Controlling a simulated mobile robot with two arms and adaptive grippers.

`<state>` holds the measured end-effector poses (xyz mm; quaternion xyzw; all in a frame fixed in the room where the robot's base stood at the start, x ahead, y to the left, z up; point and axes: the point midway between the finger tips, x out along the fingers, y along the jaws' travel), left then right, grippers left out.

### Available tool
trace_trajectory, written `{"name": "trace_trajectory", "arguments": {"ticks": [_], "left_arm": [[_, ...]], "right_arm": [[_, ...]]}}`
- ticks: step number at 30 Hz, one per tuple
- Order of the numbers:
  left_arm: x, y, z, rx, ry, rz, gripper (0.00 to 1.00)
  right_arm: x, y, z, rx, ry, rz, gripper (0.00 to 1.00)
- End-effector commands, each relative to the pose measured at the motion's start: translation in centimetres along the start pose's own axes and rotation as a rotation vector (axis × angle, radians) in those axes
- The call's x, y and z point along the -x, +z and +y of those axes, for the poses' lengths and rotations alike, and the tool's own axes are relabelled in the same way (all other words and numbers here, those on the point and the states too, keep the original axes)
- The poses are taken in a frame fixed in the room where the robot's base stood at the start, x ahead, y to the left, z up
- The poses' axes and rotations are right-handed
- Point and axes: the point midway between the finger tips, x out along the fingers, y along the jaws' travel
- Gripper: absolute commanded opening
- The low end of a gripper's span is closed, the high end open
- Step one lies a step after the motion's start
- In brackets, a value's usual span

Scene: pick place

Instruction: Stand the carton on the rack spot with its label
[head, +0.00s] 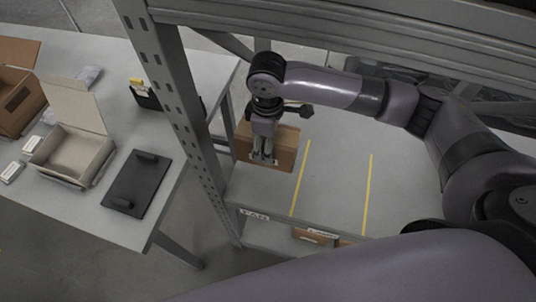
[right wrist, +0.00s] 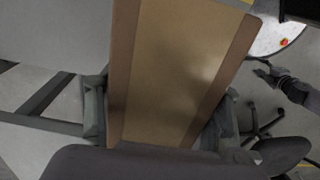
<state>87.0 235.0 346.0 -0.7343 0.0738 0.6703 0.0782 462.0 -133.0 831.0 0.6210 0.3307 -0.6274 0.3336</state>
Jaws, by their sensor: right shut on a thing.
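The brown carton (head: 284,150) is in my right gripper (head: 263,157), at the left end of the rack shelf (head: 333,180) in the head view. The gripper comes down from above with its fingers on the carton. In the right wrist view the carton (right wrist: 172,70) fills the middle, with a finger on each side. The carton looks roughly upright; I cannot tell whether it touches the shelf. A white label (head: 255,214) is on the shelf's front edge, below the left spot. My left gripper is not in view.
Yellow lines (head: 369,195) divide the shelf; the middle and right spots look empty. A rack post (head: 184,95) stands left of the carton. Another carton (head: 312,236) sits on a lower level. The table at left holds an open box (head: 72,152) and a black tray (head: 138,184).

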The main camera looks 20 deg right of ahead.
Motion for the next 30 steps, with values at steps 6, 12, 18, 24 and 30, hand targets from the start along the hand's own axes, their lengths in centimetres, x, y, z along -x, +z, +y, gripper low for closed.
{"name": "trace_trajectory", "arguments": {"ticks": [6, 12, 18, 24, 30], "left_arm": [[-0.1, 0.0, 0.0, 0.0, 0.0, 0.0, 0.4], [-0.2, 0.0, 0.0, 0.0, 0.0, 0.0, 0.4], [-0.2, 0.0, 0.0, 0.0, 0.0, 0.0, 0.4], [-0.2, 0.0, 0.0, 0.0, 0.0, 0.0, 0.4], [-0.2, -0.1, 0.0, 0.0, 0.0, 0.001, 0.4]], "right_arm": [[-2.2, -0.1, 0.0, -0.001, 0.001, 0.002, 0.17], [-4.2, -0.1, 0.0, -0.001, 0.001, 0.0, 0.17], [-6.5, -0.1, 0.0, 0.001, 0.002, 0.002, 0.17], [-6.5, -0.1, 0.0, 0.001, 0.002, 0.003, 0.17], [-6.8, -0.1, 0.0, 0.0, 0.001, 0.002, 0.65]]}}
